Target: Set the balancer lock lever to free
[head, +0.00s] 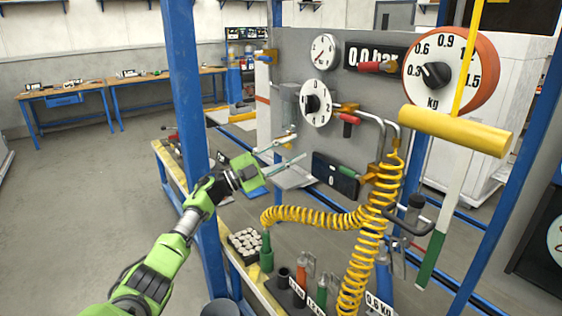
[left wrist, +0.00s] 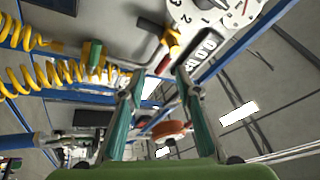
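My left gripper (head: 300,145) reaches in from the left in front of the grey panel. Its two teal fingers are apart with nothing between them; they also show open in the left wrist view (left wrist: 160,74). A red-handled lever (head: 378,67) sits by the "0.0 bar" display, left of the orange-rimmed kg dial (head: 468,73). Another red-handled lever (head: 348,122) sits lower, right of the white 0-1-2 dial (head: 317,112). No label shows which lever is the balancer lock. Both levers are up and right of my left gripper, apart from it. My right gripper is not seen.
A yellow coiled hose (head: 318,216) and a yellow cylinder (head: 457,131) hang on the right. A blue post (head: 186,90) stands close to my left arm. Bottles and a crate of parts (head: 245,243) occupy the bench below. The floor at left is clear.

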